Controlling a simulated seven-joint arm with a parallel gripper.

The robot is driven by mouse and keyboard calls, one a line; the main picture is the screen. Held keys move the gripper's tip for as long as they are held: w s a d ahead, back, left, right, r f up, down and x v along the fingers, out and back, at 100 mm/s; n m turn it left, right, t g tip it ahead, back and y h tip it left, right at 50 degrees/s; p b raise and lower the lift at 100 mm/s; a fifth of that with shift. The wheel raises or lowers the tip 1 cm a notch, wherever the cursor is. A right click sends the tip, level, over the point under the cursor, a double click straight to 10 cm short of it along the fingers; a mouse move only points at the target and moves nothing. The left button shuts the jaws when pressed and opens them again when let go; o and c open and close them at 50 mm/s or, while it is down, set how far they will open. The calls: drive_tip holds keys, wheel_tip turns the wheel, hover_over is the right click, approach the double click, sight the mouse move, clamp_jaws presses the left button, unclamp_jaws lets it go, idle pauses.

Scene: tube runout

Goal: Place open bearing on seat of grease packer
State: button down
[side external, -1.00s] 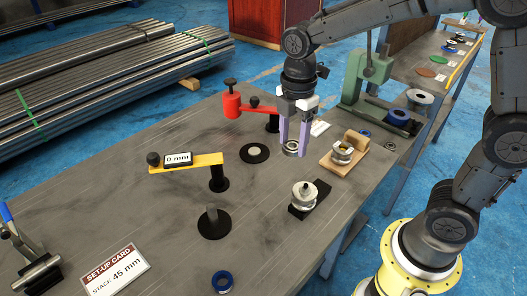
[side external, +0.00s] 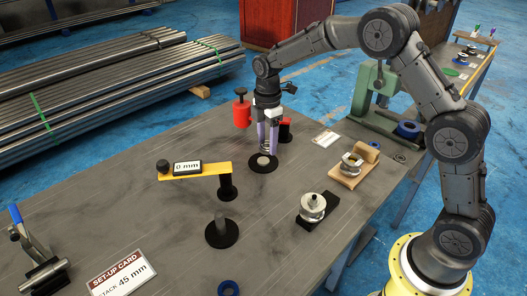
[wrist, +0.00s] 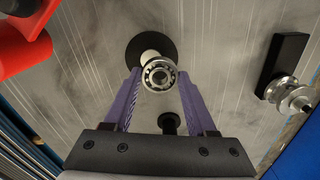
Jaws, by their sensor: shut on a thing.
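My gripper (side external: 267,146), with purple fingers, is shut on the open bearing (wrist: 160,75), a steel ring with its balls showing. The bearing (side external: 266,150) is held just above the pale round seat (side external: 263,161) on a black disc (side external: 252,167). In the wrist view the bearing partly covers the seat (wrist: 149,55), whose black disc (wrist: 134,48) shows around it. I cannot tell whether they touch. The red grease packer (side external: 241,113) stands behind the gripper, its arm partly hidden. Its red parts (wrist: 22,28) also show at upper left in the wrist view.
A yellow gauge arm (side external: 205,171) reading 0 mm stands left of the seat. A black-based post (side external: 221,233) and a metal spool (side external: 313,205) are nearer the front. A wooden block with a fitting (side external: 352,170) and a green press (side external: 380,95) are at right.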

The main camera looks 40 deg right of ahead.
sight(263, 143)
drive_tip(key=shift+w+f, duration=0.65)
drive_tip(key=shift+f, duration=0.1)
drive_tip(key=shift+w+f, duration=0.1)
drive_tip(key=shift+f, duration=1.5)
drive_tip(key=shift+f, duration=0.2)
drive_tip(key=shift+c, duration=1)
unclamp_jaws()
drive_tip(key=shift+r, duration=0.15)
wheel_tip(263, 143, up, 12)
drive_tip(key=shift+r, duration=0.1)
